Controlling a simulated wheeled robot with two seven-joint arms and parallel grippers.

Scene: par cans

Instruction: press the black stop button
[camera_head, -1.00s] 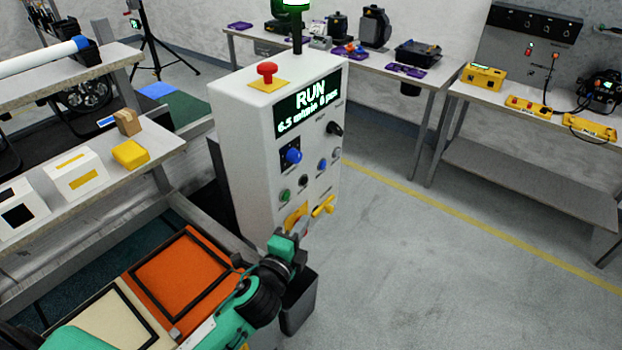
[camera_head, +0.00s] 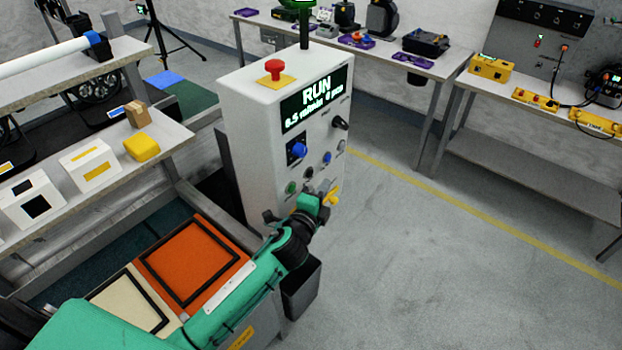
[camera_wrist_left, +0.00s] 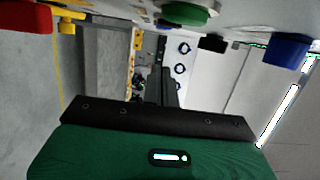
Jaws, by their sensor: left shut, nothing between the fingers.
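The white control panel (camera_head: 252,135) has a row of round buttons on its front face. The black button (camera_head: 309,173) sits between a green button (camera_head: 290,187) and a blue button (camera_head: 327,157). My left gripper (camera_head: 321,187) is shut and empty, just below and in front of the black button. I cannot tell whether they touch. In the left wrist view, a black button (camera_wrist_left: 212,43) shows near the top, between a green one (camera_wrist_left: 190,16) and a blue one (camera_wrist_left: 287,52). My right gripper is not in view.
A red mushroom button (camera_head: 273,66) stands on top of the panel. A yellow handle (camera_head: 332,196) sticks out close to my left gripper. A grey bin (camera_head: 302,290) is below my left wrist. The lit display (camera_head: 315,97) reads RUN. Floor to the right is clear.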

